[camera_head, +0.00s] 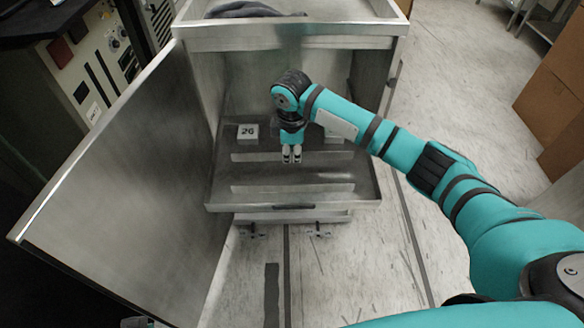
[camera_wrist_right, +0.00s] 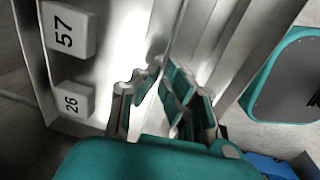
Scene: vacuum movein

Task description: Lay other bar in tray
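A grey metal tray (camera_head: 222,200) juts from the open front of a metal cabinet. A white block marked 26 (camera_head: 248,132) stands at its back left. It also shows in the right wrist view (camera_wrist_right: 73,103), beside a white block marked 57 (camera_wrist_right: 68,29). In the head view a second pale block (camera_head: 333,134) is partly behind my right arm. Two pale strips cross the tray floor; whether they are loose bars is unclear. My right gripper (camera_head: 291,154) points down over the tray. Its fingers (camera_wrist_right: 160,105) look apart, with nothing clearly held.
The cabinet door (camera_head: 125,165) stands open on the left. A dark cloth (camera_head: 250,10) lies on the cabinet top. A panel with controls (camera_head: 90,65) is at the far left. Brown boxes (camera_head: 552,100) stand at the right. The floor between is mostly clear.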

